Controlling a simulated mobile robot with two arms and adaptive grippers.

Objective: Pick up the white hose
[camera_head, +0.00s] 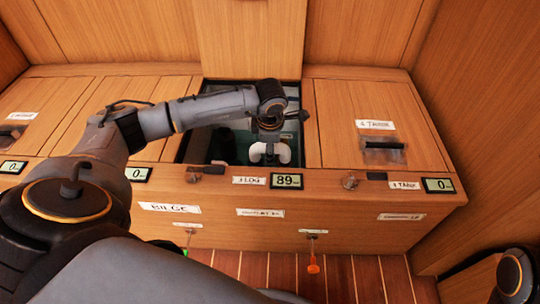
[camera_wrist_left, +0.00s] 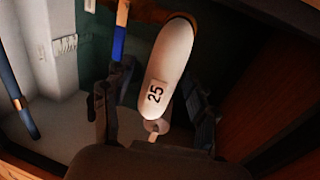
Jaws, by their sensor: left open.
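My left gripper (camera_head: 268,124) is pointed down into the open middle locker. In the left wrist view the gripper (camera_wrist_left: 157,112) is open, with one dark finger on each side of a long, rounded white thing marked "25" (camera_wrist_left: 172,58). I cannot tell whether the fingers touch it, nor whether it is the white hose. In the head view a white, lobed thing (camera_head: 270,153) shows just below the gripper. No coil of white hose shows clearly; the arm and shadow hide part of the locker. My right gripper is not in view.
The open locker (camera_head: 310,110) has wooden rims and a dark interior. Closed lids lie on both sides, the right one with a recessed handle (camera_head: 385,150). A display reading 89 (camera_head: 286,181) is on the front edge.

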